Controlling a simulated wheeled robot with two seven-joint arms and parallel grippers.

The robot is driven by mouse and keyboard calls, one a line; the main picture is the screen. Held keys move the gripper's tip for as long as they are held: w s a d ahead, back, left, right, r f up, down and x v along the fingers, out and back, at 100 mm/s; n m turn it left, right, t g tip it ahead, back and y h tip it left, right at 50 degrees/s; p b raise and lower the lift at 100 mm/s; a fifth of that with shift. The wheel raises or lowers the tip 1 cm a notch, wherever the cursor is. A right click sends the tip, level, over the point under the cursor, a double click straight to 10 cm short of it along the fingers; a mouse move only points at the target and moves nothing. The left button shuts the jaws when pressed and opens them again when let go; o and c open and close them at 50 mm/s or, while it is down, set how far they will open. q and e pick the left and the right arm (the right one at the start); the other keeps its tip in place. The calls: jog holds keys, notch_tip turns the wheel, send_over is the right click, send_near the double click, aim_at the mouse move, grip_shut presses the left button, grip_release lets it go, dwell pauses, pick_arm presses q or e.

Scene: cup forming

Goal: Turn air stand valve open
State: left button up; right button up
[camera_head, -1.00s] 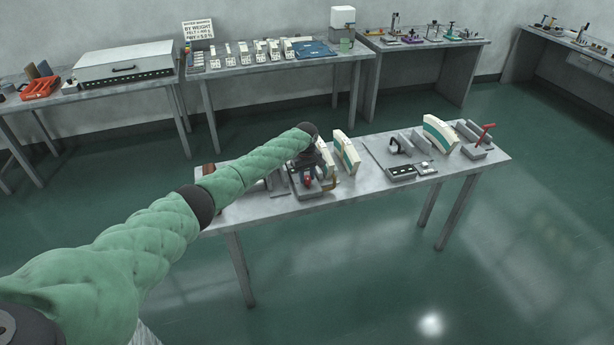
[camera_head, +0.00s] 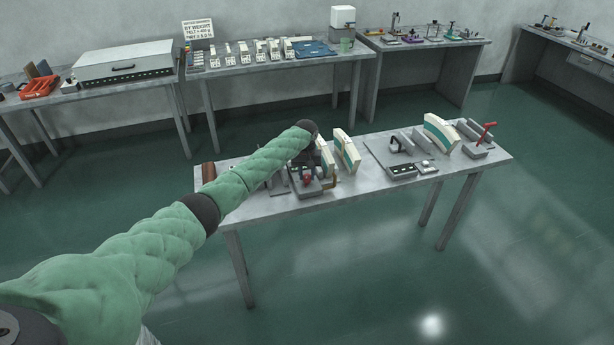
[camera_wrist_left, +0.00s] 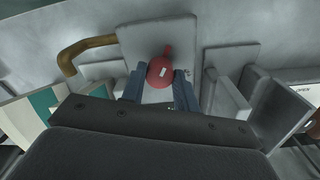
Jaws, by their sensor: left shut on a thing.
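The air stand valve shows as a small red handle (camera_head: 307,181) on a grey stand near the left part of the front table. In the left wrist view the red valve handle (camera_wrist_left: 160,72) has a rounded body with a short stem pointing away, in front of a grey plate. My left gripper (camera_wrist_left: 158,82) has its two dark blue fingers on either side of the handle and is shut on it. In the head view my left gripper (camera_head: 305,172) is small and dark, partly hidden by my wrist. My right gripper is not in view.
A bent brass-coloured pipe (camera_wrist_left: 82,50) is beside the valve. Grey upright plates (camera_wrist_left: 228,98) stand close on its right. Cream and teal blocks (camera_head: 346,151) stand right of the gripper. The front table (camera_head: 270,206) has a bare front strip. Other tables line the wall.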

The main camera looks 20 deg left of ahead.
pick_arm(q)
jog(key=shift+f+m, duration=0.1)
jog(key=shift+m, duration=0.4)
jog(key=shift+m+b, duration=0.3)
jog(key=shift+m, duration=0.6)
jog(key=m, duration=0.2)
jog(key=shift+m+b, duration=0.35)
jog(key=shift+m, duration=0.05)
jog(key=m+b, duration=0.1)
jog(key=m, duration=0.3)
jog(key=shift+m, duration=0.4)
jog(key=shift+w+m, duration=0.1)
jog(key=shift+m, duration=0.8)
jog(key=o, duration=0.9)
jog(key=shift+o, duration=0.4)
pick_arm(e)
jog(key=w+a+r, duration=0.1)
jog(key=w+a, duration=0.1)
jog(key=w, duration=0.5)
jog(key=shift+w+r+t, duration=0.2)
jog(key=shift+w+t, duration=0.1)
pick_arm(q)
jog(key=shift+b, duration=0.3)
